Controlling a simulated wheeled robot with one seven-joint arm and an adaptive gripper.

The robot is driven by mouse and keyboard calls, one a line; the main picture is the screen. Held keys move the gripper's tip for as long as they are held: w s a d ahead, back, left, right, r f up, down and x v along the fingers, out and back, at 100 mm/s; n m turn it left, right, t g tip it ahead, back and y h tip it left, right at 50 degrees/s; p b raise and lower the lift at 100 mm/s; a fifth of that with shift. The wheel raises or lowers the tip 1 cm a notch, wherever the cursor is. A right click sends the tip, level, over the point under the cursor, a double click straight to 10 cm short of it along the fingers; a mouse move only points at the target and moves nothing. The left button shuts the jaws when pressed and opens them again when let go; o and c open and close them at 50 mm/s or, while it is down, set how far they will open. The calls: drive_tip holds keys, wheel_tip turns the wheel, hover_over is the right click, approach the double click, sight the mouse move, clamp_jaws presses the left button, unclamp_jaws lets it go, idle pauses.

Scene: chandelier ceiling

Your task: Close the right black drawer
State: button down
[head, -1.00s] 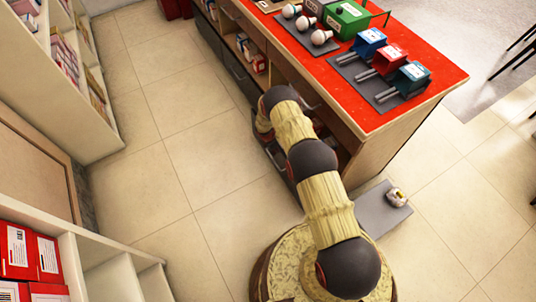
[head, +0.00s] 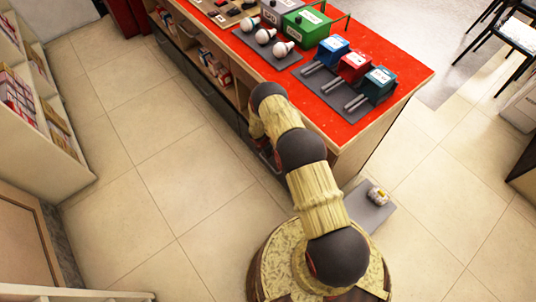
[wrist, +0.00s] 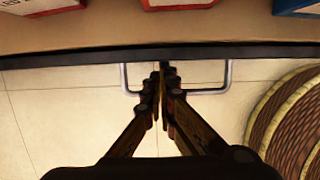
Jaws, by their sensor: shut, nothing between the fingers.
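In the wrist view my gripper (wrist: 162,72) is shut and empty. Its fingertips are at the dark front edge of the black drawer (wrist: 80,58), at the middle of its silver handle (wrist: 208,91). The handle shows on both sides of the fingers. I cannot tell whether the fingertips touch the drawer front. In the head view my arm hides the gripper and most of this drawer, low on the counter's side. How far the drawer stands out is not clear.
The red-topped counter (head: 408,78) carries bulbs and coloured boxes. White shelves (head: 70,150) stand at the left, with clear tiled floor between. A grey plate with a small item (head: 370,208) lies on the floor by the counter's end.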

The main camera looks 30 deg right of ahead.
drive_tip(key=shift+w+d, duration=0.1)
drive_tip(key=shift+d, duration=0.05)
drive_tip(key=s+a+r+p, duration=0.1)
drive_tip(key=a+r+p, duration=0.2)
drive_tip(key=a+r, duration=0.3)
drive_tip(key=v, duration=0.3)
drive_tip(key=shift+r, duration=0.35)
drive_tip(key=shift+s, duration=0.1)
